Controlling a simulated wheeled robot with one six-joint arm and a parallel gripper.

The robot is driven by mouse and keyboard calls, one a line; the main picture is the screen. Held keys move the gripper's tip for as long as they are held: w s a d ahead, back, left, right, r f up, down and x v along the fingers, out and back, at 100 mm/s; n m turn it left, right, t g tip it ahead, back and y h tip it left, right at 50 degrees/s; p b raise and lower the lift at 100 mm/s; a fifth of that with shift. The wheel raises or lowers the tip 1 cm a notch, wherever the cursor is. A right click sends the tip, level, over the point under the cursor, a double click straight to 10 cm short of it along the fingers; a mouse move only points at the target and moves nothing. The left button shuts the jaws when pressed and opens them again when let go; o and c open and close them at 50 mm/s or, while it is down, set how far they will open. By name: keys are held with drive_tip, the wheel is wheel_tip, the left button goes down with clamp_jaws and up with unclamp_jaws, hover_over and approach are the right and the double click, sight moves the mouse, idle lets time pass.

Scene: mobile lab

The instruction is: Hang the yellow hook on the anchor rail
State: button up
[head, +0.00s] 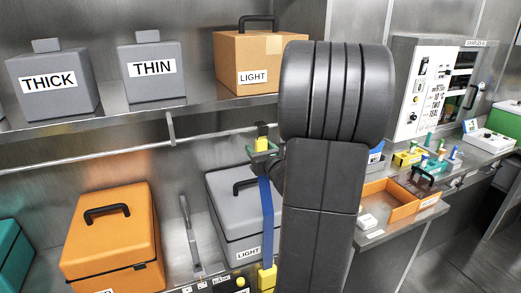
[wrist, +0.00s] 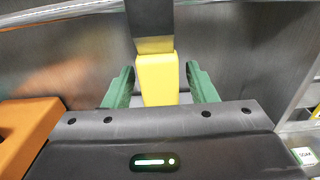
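The yellow hook (wrist: 157,78) shows as a yellow block with a dark upright part above it in the wrist view. In the head view the hook (head: 262,144) shows small, with a dark top, beside my arm. My gripper (wrist: 161,66) has its two green fingers on either side of the yellow block. Narrow gaps seem to show beside the block, so I cannot tell whether the fingers press on it. The anchor rail (head: 100,155) runs along the wall below the shelf, and crosses the top of the wrist view (wrist: 60,13). The rail-hook contact is unclear.
A blue strap (head: 267,220) hangs below the gripper to a yellow piece (head: 267,278). An orange case (head: 112,240) and a grey case (head: 237,225) stand below the rail. The shelf above holds THICK (head: 52,88) and THIN (head: 153,72) containers and a LIGHT box (head: 250,62).

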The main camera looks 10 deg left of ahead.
idle(0.3)
drive_tip(key=b+v, duration=0.2)
drive_tip(key=v, duration=1.2)
drive_tip(key=shift+w, duration=0.1)
drive_tip(key=p+x, duration=0.2)
drive_tip(key=x, duration=1.2)
drive_tip(key=shift+r+p, duration=0.2)
drive_tip(key=shift+p, duration=0.1)
drive_tip(key=shift+r, duration=0.1)
